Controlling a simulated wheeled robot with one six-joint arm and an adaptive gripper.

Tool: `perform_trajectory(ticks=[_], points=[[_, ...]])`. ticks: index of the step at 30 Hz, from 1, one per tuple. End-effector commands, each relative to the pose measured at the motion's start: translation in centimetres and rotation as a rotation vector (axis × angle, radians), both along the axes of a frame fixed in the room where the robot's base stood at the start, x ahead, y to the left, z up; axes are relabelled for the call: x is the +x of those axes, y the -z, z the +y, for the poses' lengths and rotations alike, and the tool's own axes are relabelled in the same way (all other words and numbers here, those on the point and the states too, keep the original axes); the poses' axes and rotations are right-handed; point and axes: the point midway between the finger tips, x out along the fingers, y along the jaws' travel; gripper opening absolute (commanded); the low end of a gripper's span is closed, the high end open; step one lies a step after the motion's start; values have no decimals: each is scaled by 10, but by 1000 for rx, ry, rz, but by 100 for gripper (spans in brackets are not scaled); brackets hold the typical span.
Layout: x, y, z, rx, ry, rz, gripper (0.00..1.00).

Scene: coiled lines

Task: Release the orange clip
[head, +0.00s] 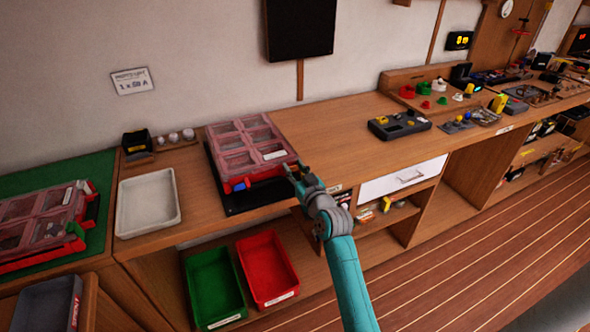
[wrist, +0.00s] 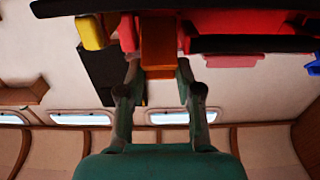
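The orange clip (wrist: 158,45) shows in the wrist view at the top middle, against the red and black edge of a case. My gripper (wrist: 156,42) has one finger on each side of it, spread wider than the clip; whether either finger touches it is unclear. In the head view my gripper (head: 296,169) is at the front right corner of the red case with clear lids (head: 226,167). A blue clip (head: 239,187) shows on the case's front.
The case lies on a black mat (head: 258,197) at the bench's front edge. A white tray (head: 149,203) stands to the left. Green (head: 213,288) and red (head: 267,268) bins are below. Bench top right of the case is clear up to a grey device (head: 399,125).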

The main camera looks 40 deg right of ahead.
Motion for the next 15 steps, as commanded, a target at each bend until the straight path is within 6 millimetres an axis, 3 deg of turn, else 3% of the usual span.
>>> perform_trajectory(ticks=[15], points=[[-4, 6, 4, -34, -10, -120, 0]])
